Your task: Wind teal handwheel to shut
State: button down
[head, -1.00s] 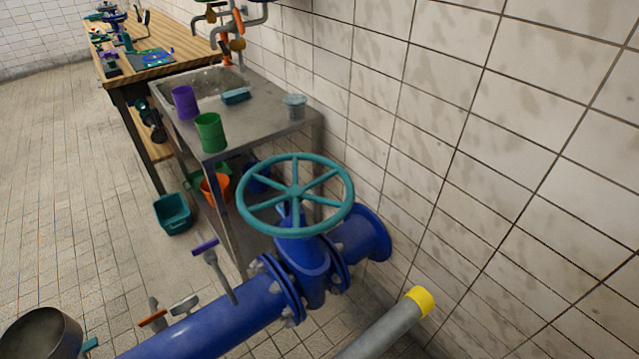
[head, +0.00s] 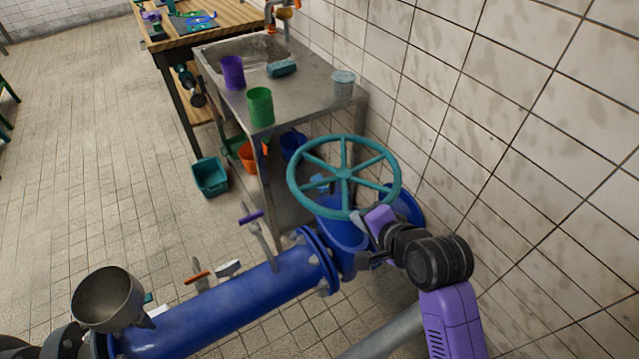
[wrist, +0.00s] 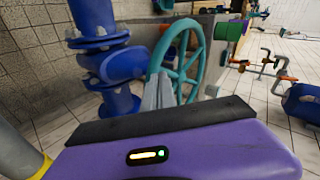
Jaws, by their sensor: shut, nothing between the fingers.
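The teal handwheel (head: 343,173) has several spokes and sits on top of a blue valve (head: 342,235) on a thick blue pipe. It also shows in the wrist view (wrist: 190,62), seen nearly edge-on, beyond my fingers. My gripper (head: 368,222) is at the near right side of the wheel, close to its lower rim in the head view. In the wrist view, my two grey fingers (wrist: 158,92) are together with nothing between them, and their tips overlap the rim in the picture. I cannot tell whether they touch it.
The blue pipe (head: 220,305) runs to the lower left, with small lever handles (head: 255,220) and a metal funnel (head: 107,298). A steel sink bench (head: 310,90) with purple and green cups stands behind. A tiled wall (head: 510,130) bounds the right. Floor at left is open.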

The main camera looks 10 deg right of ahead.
aim_at(313, 185)
jog(key=w+a+r+m, duration=0.2)
jog(key=w+a+r, duration=0.1)
jog(key=w+r, duration=0.1)
jog(key=shift+g+y, duration=0.3)
jog(key=shift+y, duration=0.1)
jog(key=x, duration=0.6)
jog(key=p+x, duration=0.1)
jog(key=x, duration=0.6)
jog(key=shift+w, duration=0.45)
jog(key=shift+r, duration=0.1)
jog(key=shift+w+a+h, duration=0.2)
jog(key=shift+w+h, duration=0.05)
jog(key=shift+h, duration=0.05)
jog(key=shift+w+m, duration=0.15)
jog(key=shift+m, duration=0.15)
